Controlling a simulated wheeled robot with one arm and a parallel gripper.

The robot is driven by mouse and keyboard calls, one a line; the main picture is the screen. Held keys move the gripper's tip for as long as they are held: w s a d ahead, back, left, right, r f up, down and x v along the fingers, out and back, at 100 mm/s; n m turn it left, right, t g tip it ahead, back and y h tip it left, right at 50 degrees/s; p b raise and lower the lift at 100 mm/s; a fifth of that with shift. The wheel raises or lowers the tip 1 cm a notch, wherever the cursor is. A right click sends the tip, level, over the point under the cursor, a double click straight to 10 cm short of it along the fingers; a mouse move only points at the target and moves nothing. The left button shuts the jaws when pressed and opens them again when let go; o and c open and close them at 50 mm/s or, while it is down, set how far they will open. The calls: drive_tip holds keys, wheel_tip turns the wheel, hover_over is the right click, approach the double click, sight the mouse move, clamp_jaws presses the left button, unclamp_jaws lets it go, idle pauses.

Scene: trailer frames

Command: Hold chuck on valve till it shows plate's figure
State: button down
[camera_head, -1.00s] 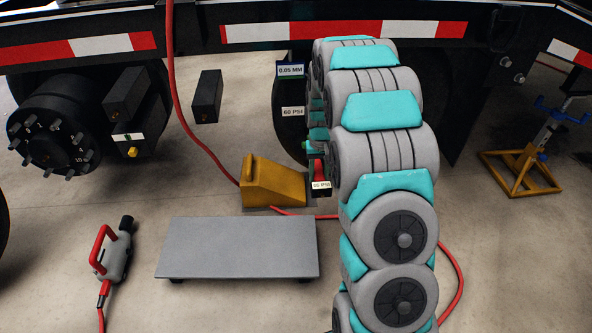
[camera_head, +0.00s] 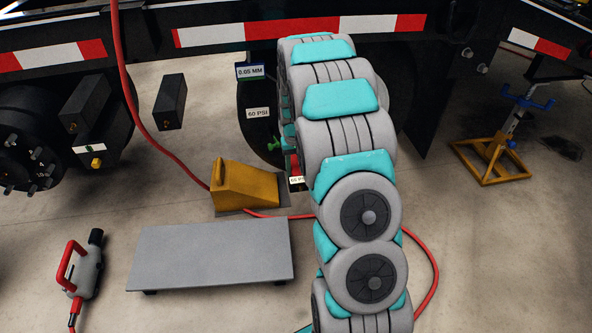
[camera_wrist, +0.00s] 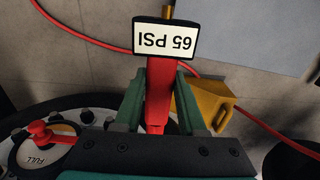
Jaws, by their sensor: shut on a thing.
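The red chuck (camera_wrist: 160,85) is between my gripper's (camera_wrist: 160,100) green fingers, which are shut on it. Its display (camera_wrist: 166,39) shows upside down in the wrist view and reads 65 PSI. In the head view the chuck (camera_head: 294,165) is beside the tire, mostly behind my arm, and its display (camera_head: 297,181) is small. The plate (camera_head: 258,113) on the tire (camera_head: 250,135) reads 60 PSI. The valve and the chuck's contact with it are hidden.
A yellow wheel chock (camera_head: 245,185), a grey platform (camera_head: 210,250) and a red-handled tool (camera_head: 85,268) are on the floor. A red hose (camera_head: 150,140) crosses behind. A yellow-based jack stand (camera_head: 495,160) is at right.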

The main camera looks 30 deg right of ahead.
sight(292, 156)
drive_tip(key=shift+w+d, duration=0.2)
drive_tip(key=shift+w, duration=0.45)
drive_tip(key=shift+w+d, duration=0.2)
drive_tip(key=shift+w, duration=0.5)
drive_tip(key=shift+w+d, duration=0.2)
drive_tip(key=shift+w, duration=0.45)
drive_tip(key=shift+w+d, duration=0.25)
drive_tip(key=shift+w, duration=0.6)
idle(1.1)
drive_tip(key=shift+s+a+b, duration=0.15)
drive_tip(key=shift+s+a, duration=0.2)
drive_tip(key=shift+s, duration=0.75)
drive_tip(key=shift+s+a+b, duration=0.15)
drive_tip(key=shift+s+a, duration=0.15)
drive_tip(key=shift+s, duration=0.85)
drive_tip(key=shift+s+a+b, duration=0.15)
drive_tip(key=shift+s+a, duration=0.2)
drive_tip(key=shift+s, duration=0.75)
